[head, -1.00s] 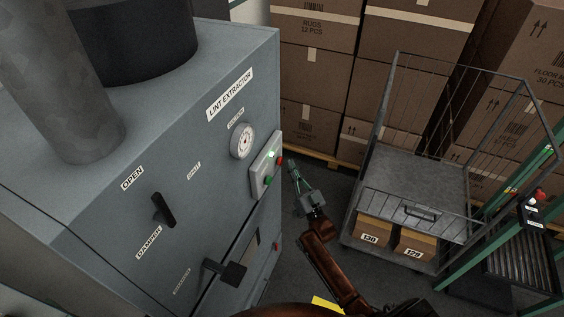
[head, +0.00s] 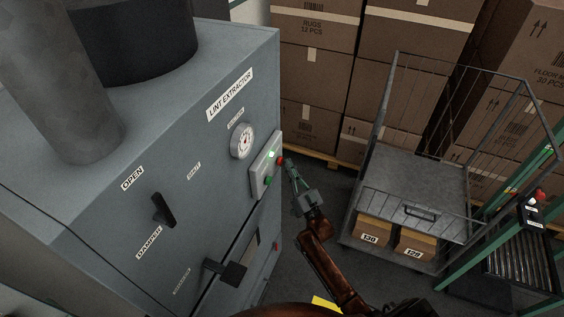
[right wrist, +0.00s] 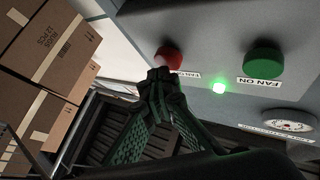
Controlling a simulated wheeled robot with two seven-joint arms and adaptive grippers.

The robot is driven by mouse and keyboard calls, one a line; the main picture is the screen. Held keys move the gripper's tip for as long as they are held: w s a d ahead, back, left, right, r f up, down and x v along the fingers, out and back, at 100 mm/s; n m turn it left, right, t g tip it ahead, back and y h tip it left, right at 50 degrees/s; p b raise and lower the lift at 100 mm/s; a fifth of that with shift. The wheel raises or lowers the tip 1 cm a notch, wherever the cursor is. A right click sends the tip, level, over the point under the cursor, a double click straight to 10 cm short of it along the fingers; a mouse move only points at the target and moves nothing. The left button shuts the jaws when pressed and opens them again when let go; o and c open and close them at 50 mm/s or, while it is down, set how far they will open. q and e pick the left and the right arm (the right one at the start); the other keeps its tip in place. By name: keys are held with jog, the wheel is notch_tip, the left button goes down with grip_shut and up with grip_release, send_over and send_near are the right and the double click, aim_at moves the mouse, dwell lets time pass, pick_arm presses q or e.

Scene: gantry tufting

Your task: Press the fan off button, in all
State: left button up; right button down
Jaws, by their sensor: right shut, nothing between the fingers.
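The lint extractor (head: 215,150) is a grey cabinet with a small button box (head: 259,172) on its front. The red button (head: 281,160) sits on the box, beside the green button (head: 268,181). A small lamp (head: 271,154) glows green. The right wrist view shows the red button (right wrist: 168,56), the FAN ON green button (right wrist: 263,60) and the lit lamp (right wrist: 218,88). The label by the red button is partly hidden. My right gripper (head: 288,165) is shut and empty, fingertips (right wrist: 161,77) right at the red button; I cannot tell whether they touch. My left gripper is out of view.
A gauge (head: 242,141), a damper handle (head: 163,210) and a dark latch (head: 226,272) are on the cabinet front. A wire cart (head: 420,205) with boxes stands to the right. Stacked cartons (head: 312,85) stand behind. Some floor between cabinet and cart is free.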

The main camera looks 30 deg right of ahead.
jog(key=shift+w+a, duration=0.35)
jog(key=shift+w, duration=0.05)
dwell(0.5)
jog(key=shift+s+d, duration=0.65)
jog(key=shift+s, duration=0.1)
dwell(0.4)
jog(key=s+d+p, duration=0.1)
jog(key=s+d, duration=0.2)
jog(key=shift+s+d, duration=0.1)
jog(key=shift+s, duration=0.3)
jog(key=shift+f, duration=0.1)
dwell(0.6)
